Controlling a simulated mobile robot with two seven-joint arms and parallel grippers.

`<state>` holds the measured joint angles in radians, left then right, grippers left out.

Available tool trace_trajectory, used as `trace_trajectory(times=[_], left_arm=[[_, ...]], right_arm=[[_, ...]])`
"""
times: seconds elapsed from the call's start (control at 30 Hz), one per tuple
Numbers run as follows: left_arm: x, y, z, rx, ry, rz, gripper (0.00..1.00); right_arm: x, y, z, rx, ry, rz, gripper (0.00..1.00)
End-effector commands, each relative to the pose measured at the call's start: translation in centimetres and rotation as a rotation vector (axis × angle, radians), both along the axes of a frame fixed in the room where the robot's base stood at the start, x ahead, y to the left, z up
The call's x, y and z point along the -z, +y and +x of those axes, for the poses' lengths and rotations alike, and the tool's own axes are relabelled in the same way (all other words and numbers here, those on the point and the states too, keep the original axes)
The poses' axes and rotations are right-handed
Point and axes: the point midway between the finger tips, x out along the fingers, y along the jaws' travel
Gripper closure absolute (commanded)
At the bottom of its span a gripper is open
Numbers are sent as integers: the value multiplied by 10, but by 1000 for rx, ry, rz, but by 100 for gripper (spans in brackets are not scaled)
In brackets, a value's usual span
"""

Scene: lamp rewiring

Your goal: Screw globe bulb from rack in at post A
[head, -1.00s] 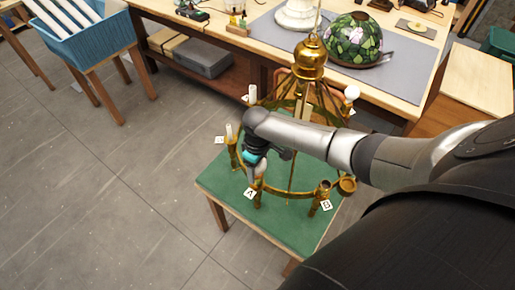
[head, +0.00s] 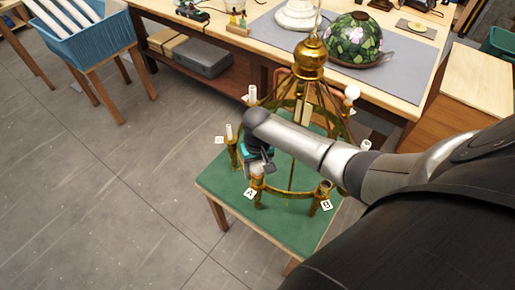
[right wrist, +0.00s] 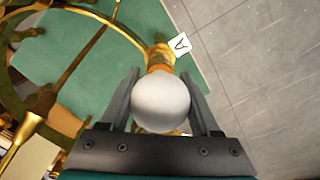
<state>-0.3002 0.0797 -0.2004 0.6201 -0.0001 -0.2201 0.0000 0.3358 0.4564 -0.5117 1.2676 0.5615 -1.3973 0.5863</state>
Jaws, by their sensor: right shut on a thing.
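The brass chandelier (head: 309,66) stands over a green-topped table. Post A, with its white tag "A" (head: 250,193), is at the chandelier's front left; the tag also shows in the right wrist view (right wrist: 180,44). My right gripper (head: 257,170) is at post A. In the right wrist view its two fingers (right wrist: 161,100) are shut on the white globe bulb (right wrist: 160,103). The bulb lines up with the brass post (right wrist: 158,56); whether its base is seated in the socket is hidden behind the globe. My left gripper is not in view.
Post B's tag (head: 326,205) is to the right of A. White candle-like sleeves (head: 229,131) and a small round bulb (head: 352,92) stand on other posts. A workbench (head: 405,91) with a stained-glass shade (head: 353,39) is behind. A blue bin (head: 85,37) stands far left.

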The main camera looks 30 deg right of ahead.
Motion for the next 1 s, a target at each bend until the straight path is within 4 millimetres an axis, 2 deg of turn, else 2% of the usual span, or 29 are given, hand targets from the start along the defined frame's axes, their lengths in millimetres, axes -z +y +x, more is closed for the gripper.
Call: trace_trajectory(times=[0.4, 0.53, 0.77, 0.8, 1.0], left_arm=[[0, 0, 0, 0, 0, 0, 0], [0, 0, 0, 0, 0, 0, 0], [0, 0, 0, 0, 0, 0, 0], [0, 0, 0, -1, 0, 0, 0], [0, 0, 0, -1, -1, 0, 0]], right_arm=[[2, 2, -2, 551, 5, 2, 90], [2, 1, -1, 636, 4, 0, 90], [2, 0, -1, 647, 4, 0, 90], [1, 0, -1, 646, 4, 0, 34], [1, 0, -1, 645, 2, 0, 12]])
